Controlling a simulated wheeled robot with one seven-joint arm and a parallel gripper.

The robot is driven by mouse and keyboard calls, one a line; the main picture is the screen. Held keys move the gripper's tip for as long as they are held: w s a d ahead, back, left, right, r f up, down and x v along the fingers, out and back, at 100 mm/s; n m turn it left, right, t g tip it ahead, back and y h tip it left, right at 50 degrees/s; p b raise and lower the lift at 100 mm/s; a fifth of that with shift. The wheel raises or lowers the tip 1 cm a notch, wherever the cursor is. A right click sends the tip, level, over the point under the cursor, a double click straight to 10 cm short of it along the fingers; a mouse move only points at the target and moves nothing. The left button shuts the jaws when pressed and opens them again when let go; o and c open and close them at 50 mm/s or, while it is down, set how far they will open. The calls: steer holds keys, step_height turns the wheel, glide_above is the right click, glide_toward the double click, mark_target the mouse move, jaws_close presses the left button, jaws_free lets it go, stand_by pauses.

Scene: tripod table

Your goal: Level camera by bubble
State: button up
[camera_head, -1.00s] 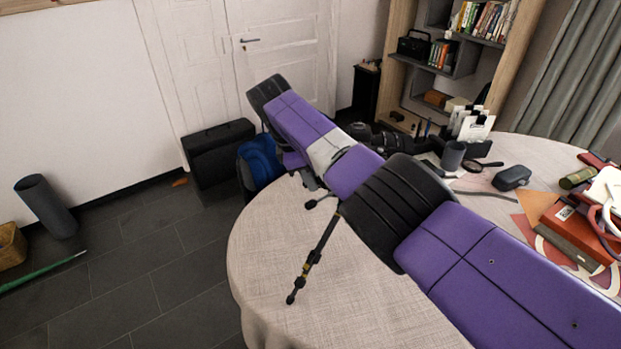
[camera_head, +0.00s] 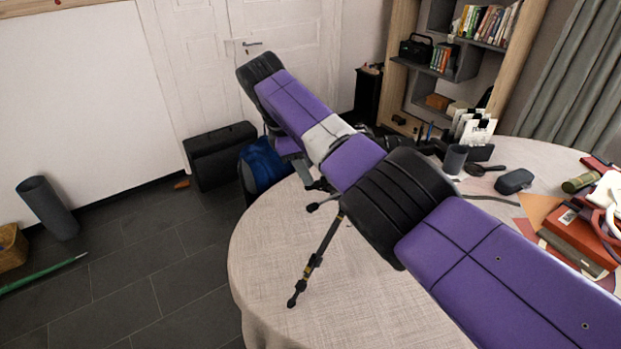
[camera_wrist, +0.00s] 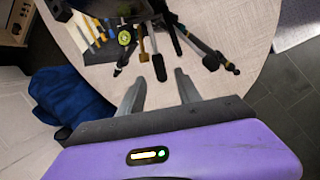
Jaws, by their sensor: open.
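The black tripod (camera_head: 318,255) stands on the round table, with one leg reaching toward the table's left edge in the head view. My arm hides its upper part and the camera there. In the wrist view, the tripod's dark legs (camera_wrist: 205,50) and a black handle (camera_wrist: 160,68) show beyond my fingers. A small round yellow-green bubble level (camera_wrist: 124,38) sits left of the handle; its bubble is too small to read. My gripper (camera_wrist: 160,77) is open and empty, with the handle's end just ahead of the gap between its fingertips.
The round table (camera_head: 270,230) has a clear cloth-covered front left. A cup (camera_head: 454,158), a dark case (camera_head: 514,181) and red books (camera_head: 575,235) lie on its right side. A blue bag (camera_head: 262,160) and a black case (camera_head: 220,155) stand on the floor behind.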

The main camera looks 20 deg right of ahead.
steer(key=shift+v, duration=1.3)
